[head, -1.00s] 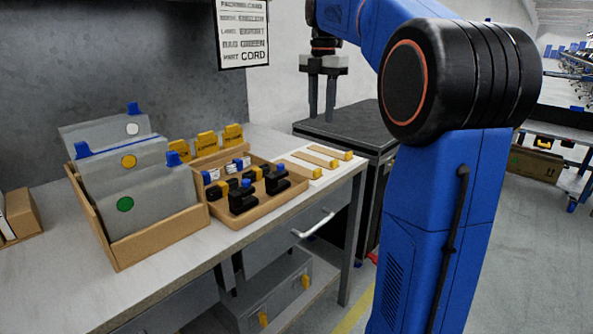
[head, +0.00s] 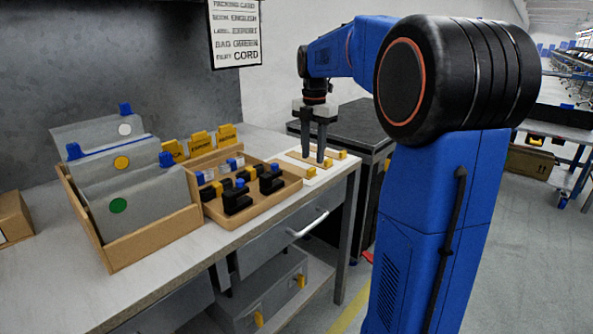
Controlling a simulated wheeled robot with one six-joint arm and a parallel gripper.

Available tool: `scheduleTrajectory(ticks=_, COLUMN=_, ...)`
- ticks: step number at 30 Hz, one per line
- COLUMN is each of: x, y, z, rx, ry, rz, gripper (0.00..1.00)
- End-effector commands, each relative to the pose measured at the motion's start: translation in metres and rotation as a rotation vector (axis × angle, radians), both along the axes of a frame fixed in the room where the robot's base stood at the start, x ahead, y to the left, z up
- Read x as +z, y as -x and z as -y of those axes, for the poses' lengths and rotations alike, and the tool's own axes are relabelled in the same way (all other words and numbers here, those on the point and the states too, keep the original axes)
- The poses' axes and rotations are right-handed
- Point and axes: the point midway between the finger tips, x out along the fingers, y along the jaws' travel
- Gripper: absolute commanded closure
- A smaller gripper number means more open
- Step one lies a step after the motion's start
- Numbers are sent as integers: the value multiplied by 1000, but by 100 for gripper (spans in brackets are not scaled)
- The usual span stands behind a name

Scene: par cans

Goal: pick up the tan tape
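Three flat tan strips with yellow end tabs lie side by side on a white card (head: 288,158) at the right end of the workbench. I take the tan tape to be among these strips (head: 294,164); they look alike, and I cannot tell which one is meant. My gripper (head: 313,159) points straight down over the strips, its two dark fingers apart with a gap between them. The fingertips are at or just above the middle of the strips and hide part of them. I cannot tell whether they touch.
A brown tray (head: 240,215) with black, blue-topped parts stands just left of the card. Left of it is a cardboard box (head: 150,240) of grey bags, with yellow labelled tags (head: 200,143) behind. A dark cabinet (head: 350,128) stands beyond the bench's right end.

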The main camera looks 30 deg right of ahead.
Motion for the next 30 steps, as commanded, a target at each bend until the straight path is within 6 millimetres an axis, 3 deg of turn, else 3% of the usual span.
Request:
scheduleTrajectory(ticks=9, x=-40, y=-3, z=-2, rx=0, ry=-1, rz=-1, gripper=66)
scheduleTrajectory(ticks=18, x=-45, y=-3, z=-2, rx=0, ry=0, rz=-1, gripper=66)
scheduleTrajectory(ticks=19, x=-45, y=-3, z=-2, rx=0, ry=0, rz=0, gripper=68)
scheduleTrajectory(ticks=23, x=-45, y=-3, z=-2, rx=0, ry=0, rz=0, gripper=99)
scheduleTrajectory(ticks=30, x=-45, y=-3, z=-2, rx=0, ry=0, rz=0, gripper=100)
